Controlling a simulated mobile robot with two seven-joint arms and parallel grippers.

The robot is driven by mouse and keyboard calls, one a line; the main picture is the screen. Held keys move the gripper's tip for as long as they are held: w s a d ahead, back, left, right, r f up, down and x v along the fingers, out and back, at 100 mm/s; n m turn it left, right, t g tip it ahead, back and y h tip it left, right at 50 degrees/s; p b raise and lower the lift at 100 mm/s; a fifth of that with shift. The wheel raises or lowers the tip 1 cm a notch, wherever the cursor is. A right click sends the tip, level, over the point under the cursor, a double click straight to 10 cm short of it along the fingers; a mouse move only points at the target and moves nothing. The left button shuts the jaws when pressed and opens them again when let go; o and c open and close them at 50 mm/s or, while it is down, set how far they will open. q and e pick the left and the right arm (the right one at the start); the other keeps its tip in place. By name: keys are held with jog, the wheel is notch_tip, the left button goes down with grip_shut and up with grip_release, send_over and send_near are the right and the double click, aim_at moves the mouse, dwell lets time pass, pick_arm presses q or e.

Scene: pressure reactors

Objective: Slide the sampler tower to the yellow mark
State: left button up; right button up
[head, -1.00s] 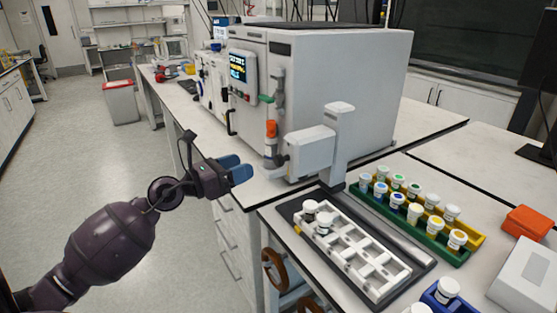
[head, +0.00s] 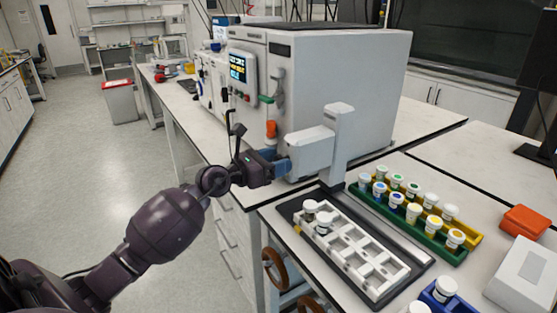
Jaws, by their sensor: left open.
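The sampler tower (head: 338,140) is a pale grey upright post with a boxy head (head: 310,152) reaching out to the left. It stands at the back end of the dark sampler tray. A small yellow mark (head: 297,229) shows at the left edge of the tray, beside the white vial rack. My left gripper (head: 281,165), with blue fingertips, is open at the left end of the tower's head. The head partly hides the fingertips, and I cannot tell whether they touch it. My right gripper is not in view.
Green and yellow racks (head: 425,235) of capped vials stand to the right. A large grey reactor cabinet (head: 345,85) stands behind the tower. An orange box (head: 525,221) lies at far right.

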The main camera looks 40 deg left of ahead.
pick_arm(q)
jog(key=shift+w+d, duration=0.2)
jog(key=shift+w, duration=0.2)
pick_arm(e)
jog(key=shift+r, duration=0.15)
pick_arm(q)
grip_shut()
jog(key=shift+s+d+r+p, duration=0.1)
jog(key=shift+d+r+p, duration=0.15)
jog(key=shift+p, duration=0.2)
jog(key=s+d+p, duration=0.2)
jog(key=d+p, duration=0.4)
jog(key=shift+s+d+f, duration=0.2)
jog(key=shift+s, duration=0.15)
grip_release()
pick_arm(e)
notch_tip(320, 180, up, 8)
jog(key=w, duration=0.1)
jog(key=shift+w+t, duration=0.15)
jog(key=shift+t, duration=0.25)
